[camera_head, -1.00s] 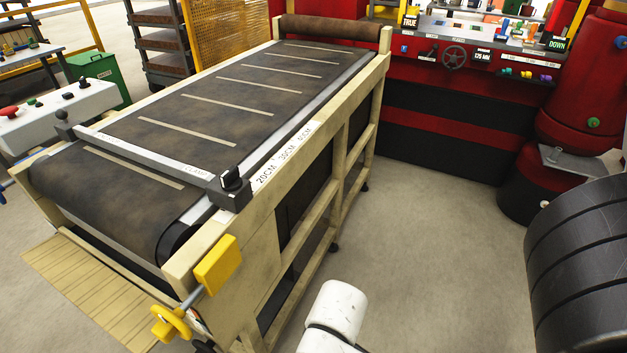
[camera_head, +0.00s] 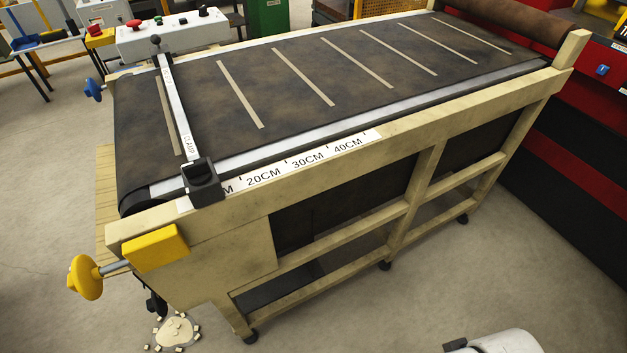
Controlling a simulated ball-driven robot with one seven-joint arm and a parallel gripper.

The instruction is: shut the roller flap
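A belt roller table (camera_head: 320,200) with a cream frame fills the middle of the head view. A pale slatted wooden panel (camera_head: 105,190) shows as a narrow strip past its left end, mostly hidden behind the frame. It may be the roller flap; I cannot tell its angle from here. A yellow block (camera_head: 156,248) and a yellow knob (camera_head: 86,277) on a grey shaft sit at the near left corner. A white part of my arm shows at the bottom right edge. My gripper is not in view.
A clamp bar (camera_head: 176,108) crosses the belt by the left end. A white control box (camera_head: 172,34) with buttons stands behind. Crumbs and a pale spill (camera_head: 175,331) lie on the floor by the near leg. A red machine (camera_head: 575,130) stands at the right. The front floor is clear.

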